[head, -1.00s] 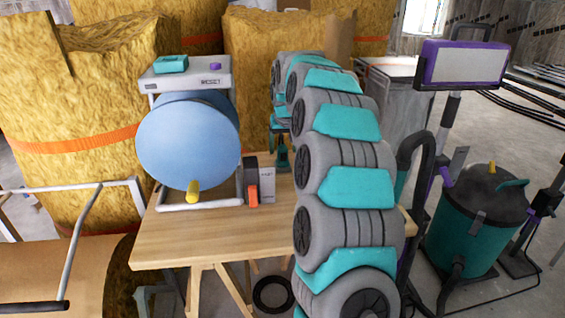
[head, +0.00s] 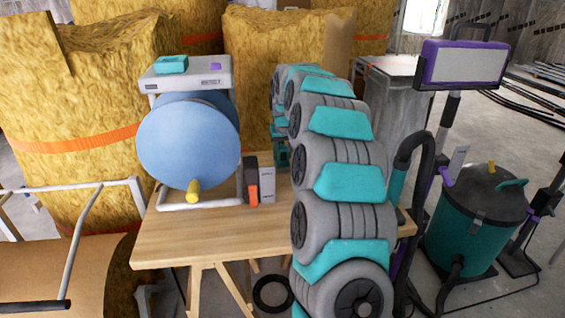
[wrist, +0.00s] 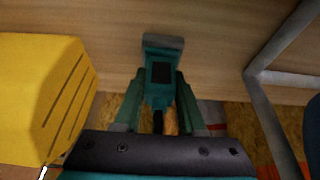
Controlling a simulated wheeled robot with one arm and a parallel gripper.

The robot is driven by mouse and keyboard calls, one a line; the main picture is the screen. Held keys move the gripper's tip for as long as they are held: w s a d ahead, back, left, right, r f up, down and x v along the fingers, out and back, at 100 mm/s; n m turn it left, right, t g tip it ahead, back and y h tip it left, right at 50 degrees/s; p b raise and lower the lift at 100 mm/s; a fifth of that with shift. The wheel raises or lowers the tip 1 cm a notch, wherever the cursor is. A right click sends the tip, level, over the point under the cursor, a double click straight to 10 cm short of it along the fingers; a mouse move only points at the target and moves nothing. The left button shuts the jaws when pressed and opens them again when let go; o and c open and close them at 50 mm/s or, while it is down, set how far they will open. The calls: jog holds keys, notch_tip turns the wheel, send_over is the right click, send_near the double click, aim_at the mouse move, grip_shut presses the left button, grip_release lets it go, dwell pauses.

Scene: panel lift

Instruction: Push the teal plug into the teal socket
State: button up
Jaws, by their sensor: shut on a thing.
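In the wrist view my gripper (wrist: 160,95) has its two teal fingers closed on a teal piece with a dark square face and a grey end, which looks like the teal plug (wrist: 163,48). The background behind it is a wooden surface. In the head view my gripper is mostly hidden behind my own arm, above the right part of the bench. A teal block (head: 171,64) sits on top of a light grey box; I cannot tell whether it is the teal socket. No socket opening shows clearly in either view.
The grey box (head: 190,80) stands over a blue drum (head: 188,138) on the wooden bench (head: 190,235). An orange and grey item (head: 252,187) stands beside it. A yellow body (wrist: 40,95) and a grey tube (wrist: 262,105) flank my gripper. A teal vacuum (head: 463,235) stands right.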

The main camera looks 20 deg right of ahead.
grip_shut()
jog(key=shift+r, duration=0.15)
notch_tip(320, 180, up, 10)
jog(key=shift+f+b, duration=0.15)
jog(key=shift+b, duration=0.15)
dwell(0.4)
dwell(0.5)
